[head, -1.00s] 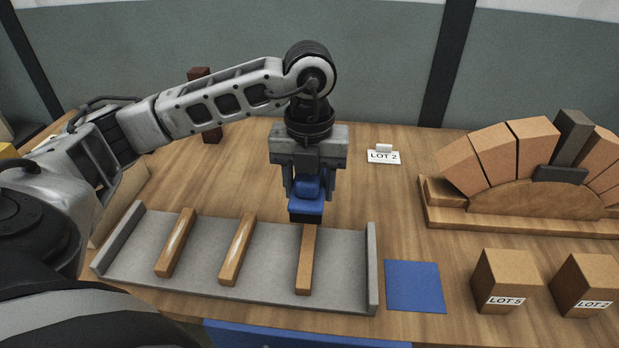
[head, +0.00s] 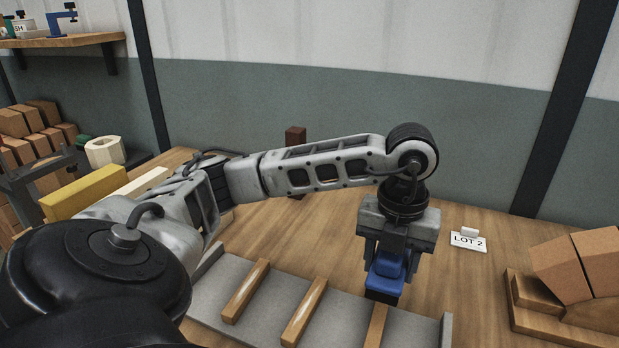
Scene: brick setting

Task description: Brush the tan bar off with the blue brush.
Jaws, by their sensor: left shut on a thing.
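My left gripper (head: 392,252) is shut on the blue brush (head: 388,272) and points down. The brush's dark bristles are at the far end of the rightmost tan bar (head: 376,328); I cannot tell whether they touch it. Two more tan bars, a middle one (head: 304,312) and a left one (head: 246,291), lie in the grey tray (head: 273,300). Both carry a pale streak along the top. The rightmost bar shows no clear streak, and its near end is cut off by the picture's lower edge. My right gripper is not in view.
A "LOT 2" card (head: 468,240) stands right of the gripper. An arch of tan bricks (head: 563,268) on a wooden base is at the right edge. A dark brown brick (head: 296,140) stands behind my arm. A yellow block (head: 84,192) lies at the left. Open table lies behind the tray.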

